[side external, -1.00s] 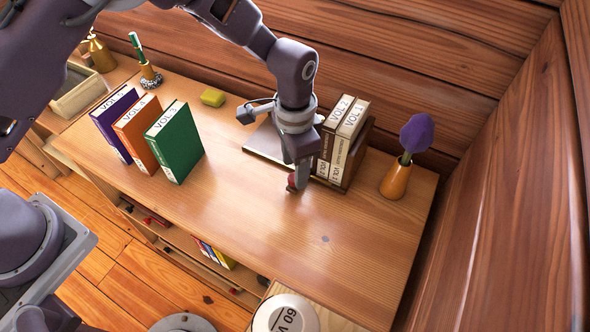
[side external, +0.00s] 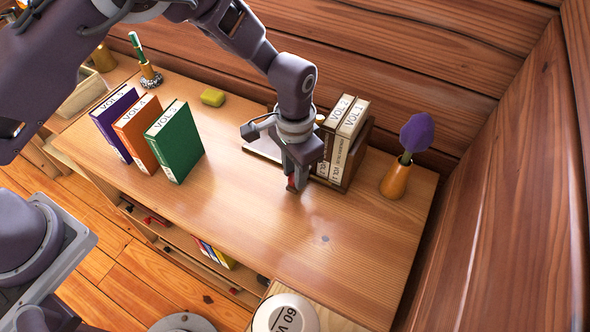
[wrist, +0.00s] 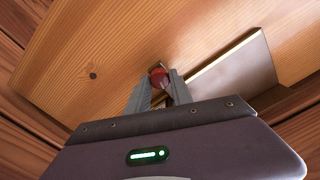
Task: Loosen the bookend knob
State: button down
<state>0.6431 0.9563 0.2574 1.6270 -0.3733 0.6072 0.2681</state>
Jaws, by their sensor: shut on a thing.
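The red bookend knob (wrist: 158,78) is between my fingertips in the wrist view, and a bit of its red shows in the side view (side external: 291,184). My gripper (side external: 297,180) points down and is shut on the knob, at the front of the bookend; it also shows in the wrist view (wrist: 160,88). The bookend's flat metal plate (side external: 262,149) lies on the desk behind my gripper. Two volumes, VOL 2 (side external: 333,125) and VOL 1 (side external: 350,122), stand upright beside it against a brown end piece (side external: 358,155). My fingers hide most of the knob.
Purple (side external: 114,122), orange (side external: 137,133) and green (side external: 175,142) volumes stand on the desk's left part. A yellow block (side external: 212,97) lies behind them. An orange vase (side external: 395,181) with a purple flower stands at right. The desk's front middle (side external: 250,220) is clear.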

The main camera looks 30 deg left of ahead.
jog(key=shift+n, duration=1)
jog(key=c, duration=1.1)
grip_release()
notch_tip(320, 180, up, 7)
jog(key=shift+r, duration=0.1)
